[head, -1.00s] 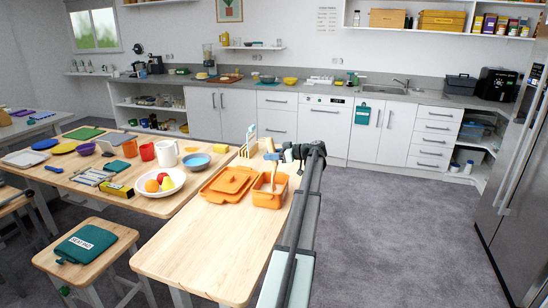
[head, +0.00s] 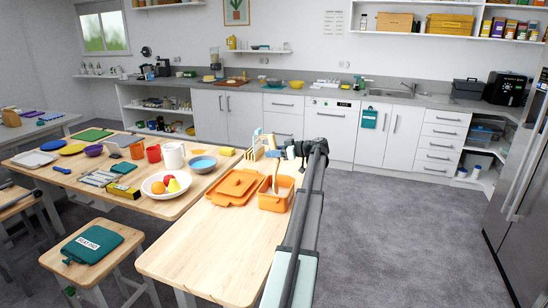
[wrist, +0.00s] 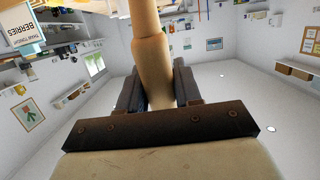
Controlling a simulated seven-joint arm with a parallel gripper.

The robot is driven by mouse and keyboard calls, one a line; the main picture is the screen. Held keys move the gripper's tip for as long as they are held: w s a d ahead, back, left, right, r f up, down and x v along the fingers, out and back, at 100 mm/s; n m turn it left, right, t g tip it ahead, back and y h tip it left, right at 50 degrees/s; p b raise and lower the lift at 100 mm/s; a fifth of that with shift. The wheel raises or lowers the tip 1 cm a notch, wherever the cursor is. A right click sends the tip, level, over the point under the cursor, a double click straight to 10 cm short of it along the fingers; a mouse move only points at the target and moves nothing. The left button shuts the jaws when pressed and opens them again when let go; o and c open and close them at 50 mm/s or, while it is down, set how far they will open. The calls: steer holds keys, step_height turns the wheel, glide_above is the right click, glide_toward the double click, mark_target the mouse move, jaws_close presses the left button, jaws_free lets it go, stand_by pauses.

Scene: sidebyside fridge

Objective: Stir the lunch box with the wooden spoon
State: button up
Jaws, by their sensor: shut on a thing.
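The lunch box (head: 275,203) is an open orange rectangular container on the front wooden table, with pale contents inside. The wooden spoon (head: 276,176) stands nearly upright, its lower end inside the box; the bowl of the spoon is hidden. My gripper (head: 283,153) is above the box's back edge, shut on the upper part of the spoon's handle. In the wrist view the handle (wrist: 150,60) passes between both dark fingers.
The orange lid (head: 236,186) lies left of the box. Behind the box stands a wooden rack (head: 256,146). A fruit bowl (head: 154,192) and a blue bowl (head: 203,164) are on the left table. The front tabletop (head: 205,250) is clear.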

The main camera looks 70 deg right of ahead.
mark_target(275, 138)
steer(key=shift+w+r, duration=0.2)
steer(key=shift+r, duration=1.3)
steer(key=shift+w+r, duration=0.15)
steer(key=shift+r, duration=1.35)
steer(key=shift+r, duration=2.55)
